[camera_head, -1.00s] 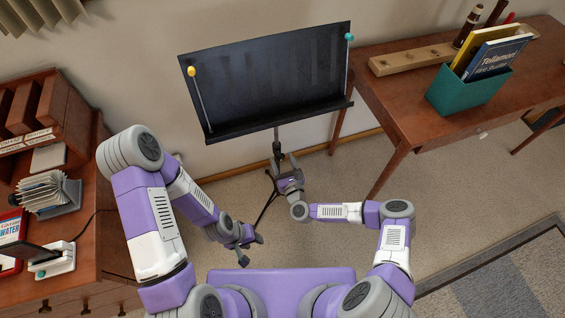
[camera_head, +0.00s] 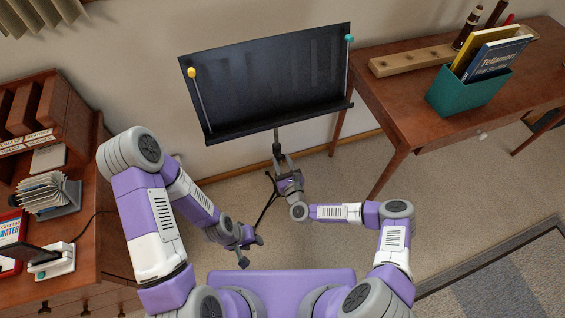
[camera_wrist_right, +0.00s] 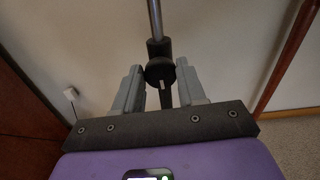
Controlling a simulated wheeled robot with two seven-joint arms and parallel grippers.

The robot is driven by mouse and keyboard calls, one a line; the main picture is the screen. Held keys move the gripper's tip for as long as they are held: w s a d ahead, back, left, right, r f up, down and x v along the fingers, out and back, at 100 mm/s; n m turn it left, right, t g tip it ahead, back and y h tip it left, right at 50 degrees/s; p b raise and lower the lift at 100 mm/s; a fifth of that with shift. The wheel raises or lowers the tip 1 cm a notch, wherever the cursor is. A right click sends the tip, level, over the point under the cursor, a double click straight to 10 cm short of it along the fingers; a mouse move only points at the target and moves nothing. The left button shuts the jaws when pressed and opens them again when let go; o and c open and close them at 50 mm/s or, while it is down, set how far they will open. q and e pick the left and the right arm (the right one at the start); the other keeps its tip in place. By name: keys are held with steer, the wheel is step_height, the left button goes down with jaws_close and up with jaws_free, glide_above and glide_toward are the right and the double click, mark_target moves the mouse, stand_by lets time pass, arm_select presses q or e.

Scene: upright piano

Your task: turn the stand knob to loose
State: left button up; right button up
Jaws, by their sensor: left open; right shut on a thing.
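The black music stand (camera_head: 268,80) stands upright against the wall in the head view, its desk tilted back. Its dark round knob (camera_wrist_right: 160,72) is on the stem, below a metal rod, in the right wrist view. In the head view this gripper (camera_head: 281,165) is at the stem below the desk and hides the knob. My left gripper (camera_head: 251,251) is open and empty, low in front of my body.
A wooden table (camera_head: 400,100) at the right holds a teal book box (camera_head: 468,92) and a wooden block (camera_head: 410,60). A wooden cabinet (camera_head: 95,265) with several items stands at the left. The carpet around the stand is mostly clear.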

steer(key=n, duration=0.4)
steer(key=shift+a+n, duration=0.1)
steer(key=shift+n, duration=0.3)
steer(key=n, duration=0.3)
steer(key=shift+f+n, duration=0.1)
steer(key=shift+n, duration=0.2)
steer(key=n, duration=0.4)
steer(key=shift+n, duration=0.3)
steer(key=n, duration=0.3)
steer(key=shift+f+n, duration=0.1)
steer(key=shift+n, duration=0.2)
steer(key=n, duration=0.6)
steer(key=shift+f+p, duration=0.1)
steer(key=shift+p, duration=0.2)
steer(key=n, duration=0.6)
steer(key=shift+f+p, duration=0.1)
steer(key=shift+p, duration=0.2)
steer(key=shift+n, duration=0.3)
steer(key=o, duration=1)
